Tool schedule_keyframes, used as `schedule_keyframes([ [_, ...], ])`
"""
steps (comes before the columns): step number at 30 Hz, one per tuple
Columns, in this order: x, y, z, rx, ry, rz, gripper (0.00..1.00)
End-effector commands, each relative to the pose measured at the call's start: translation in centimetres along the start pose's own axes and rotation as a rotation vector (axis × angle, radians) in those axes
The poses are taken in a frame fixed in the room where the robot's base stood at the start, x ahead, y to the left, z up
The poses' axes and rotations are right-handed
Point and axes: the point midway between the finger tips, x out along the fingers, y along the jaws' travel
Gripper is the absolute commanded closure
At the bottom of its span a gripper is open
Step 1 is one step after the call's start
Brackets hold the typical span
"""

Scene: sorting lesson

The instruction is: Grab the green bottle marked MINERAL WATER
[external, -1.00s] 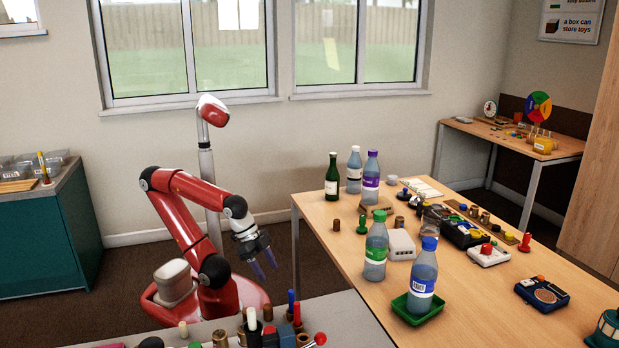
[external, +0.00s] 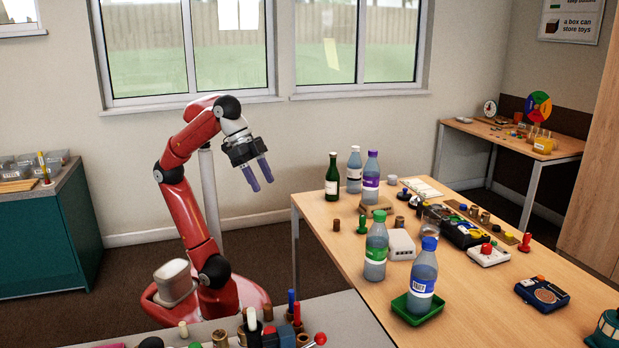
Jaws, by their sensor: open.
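A dark green bottle (external: 332,175) with a white label stands upright at the far left of the wooden table. A clear bottle (external: 376,246) with a green cap and green label stands nearer, left of the middle. The lettering on both labels is too small to read. My gripper (external: 260,180) is open and empty, in the air left of the table. In the picture it is left of the dark green bottle and apart from it, with its purple fingers pointing down and to the right.
A purple-capped bottle (external: 371,178) and a white-capped bottle (external: 354,170) stand right of the dark green one. A blue-capped bottle (external: 422,277) stands in a green tray (external: 437,307). Switches and boxes crowd the table's right side. A counter (external: 347,314) with small pegs lies in front.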

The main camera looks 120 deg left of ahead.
Motion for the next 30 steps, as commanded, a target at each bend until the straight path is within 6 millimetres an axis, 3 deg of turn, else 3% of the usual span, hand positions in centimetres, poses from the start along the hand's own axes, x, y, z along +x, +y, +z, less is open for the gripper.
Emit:
schedule_keyframes([
  [8,0.7,-7.8,-5.8,-0.196,0.014,-0.028,0.47],
  [11,0.9,-12.0,-7.5,-0.276,0.027,-0.051,0.47],
  [14,1.0,-17.8,-8.8,-0.369,0.048,-0.09,0.47],
  [15,1.1,-20.6,-9.0,-0.408,0.056,-0.11,0.47],
  [18,0.9,-27.6,-8.6,-0.494,0.077,-0.17,0.47],
  [21,0.6,-32.6,-7.4,-0.547,0.089,-0.219,0.47],
  [24,0.4,-36.4,-6.0,-0.584,0.094,-0.261,0.47],
  [30,0.1,-42.2,-3.0,-0.634,0.09,-0.329,0.47],
])
